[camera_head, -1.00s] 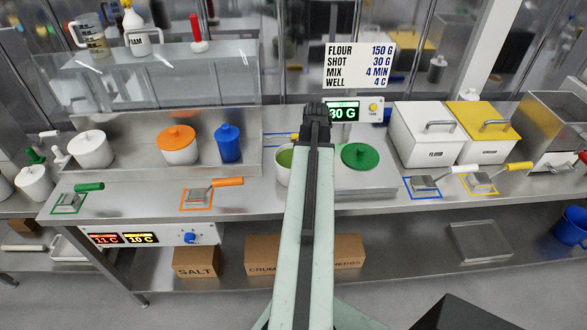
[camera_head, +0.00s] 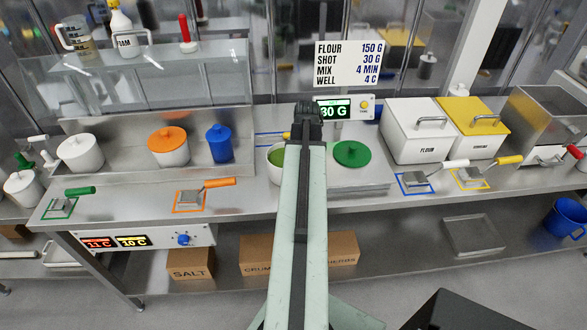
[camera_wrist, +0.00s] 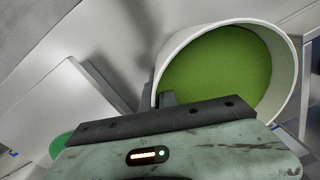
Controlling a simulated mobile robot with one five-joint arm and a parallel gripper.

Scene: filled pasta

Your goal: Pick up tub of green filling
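The tub of green filling (camera_head: 275,167) is white, round and open-topped, with green filling inside. It is just left of my arm in the head view, which hides its right side. In the wrist view the tub (camera_wrist: 291,95) fills the upper right and its mouth faces the camera. My gripper (camera_wrist: 168,98) is at the near left part of the tub's rim, with a dark finger against or just beside the wall. I cannot tell whether the fingers are closed on the wall. The far end of my arm hides the gripper in the head view.
A green lid (camera_head: 351,153) lies on a low steel block right of my arm. Behind it stands a "30 G" display (camera_head: 335,109). A white flour bin (camera_head: 420,140) and yellow-lidded bin (camera_head: 475,135) stand right. An orange-lidded tub (camera_head: 168,146) and blue-lidded tub (camera_head: 219,145) stand left.

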